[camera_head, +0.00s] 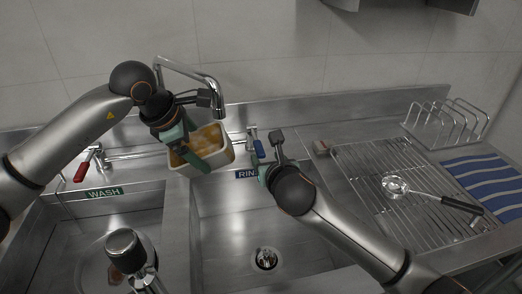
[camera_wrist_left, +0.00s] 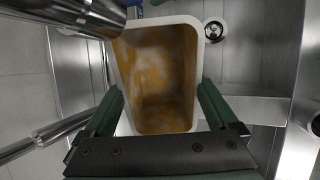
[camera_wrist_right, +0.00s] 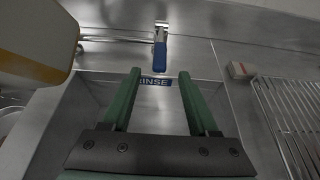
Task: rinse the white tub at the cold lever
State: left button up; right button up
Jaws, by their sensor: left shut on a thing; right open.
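The white tub (camera_head: 228,155) is held up at the spout (camera_head: 215,100), over the divider and the rinse basin's left side. Its inside is smeared orange-brown, as the left wrist view shows on the tub (camera_wrist_left: 158,75). My left gripper (camera_head: 188,150) is shut on the tub, a finger on each side. No water stream is visible.
A red lever (camera_head: 82,171) stands at the left above the WASH basin (camera_head: 75,230). The rinse basin (camera_head: 225,225) is empty around its drain (camera_head: 266,258). A drying rack (camera_head: 365,165) with a strainer (camera_head: 396,186), a wire stand (camera_head: 447,122) and a striped towel (camera_head: 485,183) are at right.

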aim_at(260, 149)
jog(key=shift+x, duration=4)
jog(key=shift+r, duration=0.1)
jog(key=shift+c, duration=0.2)
grip_shut()
